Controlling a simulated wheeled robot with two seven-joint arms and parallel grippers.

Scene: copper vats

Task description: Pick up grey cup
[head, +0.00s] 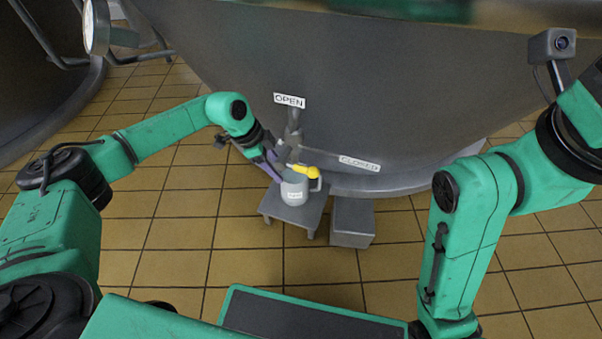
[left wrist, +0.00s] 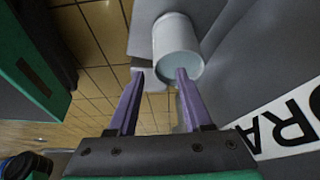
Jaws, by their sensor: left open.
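The grey cup (head: 295,192) stands upright on a small grey stool (head: 270,207) in front of the big vat.
A tap with a yellow handle (head: 309,171) hangs from the vat (head: 370,95) right over the cup. A grey box (head: 352,220) stands right of the stool. The tiled floor in front is clear.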

